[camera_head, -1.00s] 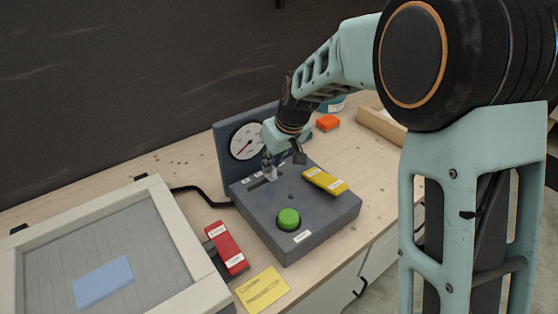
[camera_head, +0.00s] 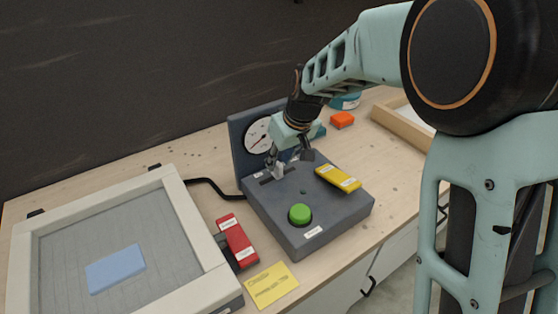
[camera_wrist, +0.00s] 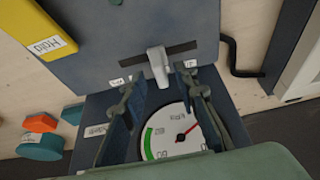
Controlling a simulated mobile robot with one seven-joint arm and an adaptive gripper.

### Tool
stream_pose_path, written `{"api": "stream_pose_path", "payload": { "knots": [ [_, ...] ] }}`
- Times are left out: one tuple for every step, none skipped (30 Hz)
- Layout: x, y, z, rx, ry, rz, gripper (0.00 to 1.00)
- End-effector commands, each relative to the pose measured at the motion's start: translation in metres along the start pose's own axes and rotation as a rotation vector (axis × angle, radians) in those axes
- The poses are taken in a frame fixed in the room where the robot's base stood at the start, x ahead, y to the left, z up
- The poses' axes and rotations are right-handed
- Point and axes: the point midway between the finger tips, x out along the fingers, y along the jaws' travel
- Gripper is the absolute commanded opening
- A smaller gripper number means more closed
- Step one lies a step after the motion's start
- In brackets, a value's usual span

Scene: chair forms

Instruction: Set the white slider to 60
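The white slider (camera_head: 279,171) is a pale knob in a dark slot on top of the grey control box (camera_head: 338,211). In the wrist view the slider (camera_wrist: 158,65) stands at about the middle of its slot, with small labels near both slot ends, too small to read surely. My gripper (camera_head: 290,162) is over the slot; in the wrist view my gripper (camera_wrist: 160,78) is open, fingers apart on either side of the slider, with gaps showing. The round gauge (camera_wrist: 180,135) has a red needle and a green arc; its exact reading is unclear.
A yellow labelled block (camera_head: 338,178) and a green button (camera_head: 300,214) are on the box. A red labelled block (camera_head: 237,240) and yellow note (camera_head: 271,286) lie in front. A framed panel (camera_head: 203,245) with a blue pad (camera_head: 115,269) is at left. An orange block (camera_head: 342,120) lies behind.

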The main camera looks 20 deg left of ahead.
Motion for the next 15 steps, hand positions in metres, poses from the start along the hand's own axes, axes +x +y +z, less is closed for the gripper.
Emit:
{"api": "stream_pose_path", "payload": {
  "knots": [
    [-0.009,0.001,-0.001,0.000,0.004,0.002,0.28],
    [-0.014,0.001,-0.001,0.000,0.005,0.003,0.28],
    [-0.022,0.001,-0.001,0.000,0.004,0.002,0.28],
    [-0.029,0.001,-0.002,0.000,0.006,0.003,0.28],
    [-0.035,0.001,-0.001,0.000,0.006,0.004,0.28],
    [-0.044,0.001,-0.001,0.001,0.006,0.004,0.28],
    [-0.051,0.002,-0.001,0.001,0.006,0.004,0.28],
    [-0.058,0.001,-0.001,0.001,0.006,0.004,0.28],
    [-0.066,0.001,-0.001,0.000,0.005,0.004,0.28],
    [-0.072,0.001,-0.001,0.001,0.005,0.004,0.28],
    [-0.078,0.001,-0.001,0.001,0.006,0.004,0.28],
    [-0.085,0.001,-0.001,0.001,0.004,0.003,0.28],
    [-0.089,0.001,-0.001,0.001,0.005,0.003,0.28],
    [-0.094,0.001,-0.001,0.001,0.004,0.003,0.28],
    [-0.098,0.001,-0.001,0.001,0.004,0.002,0.28]
  ]
}}
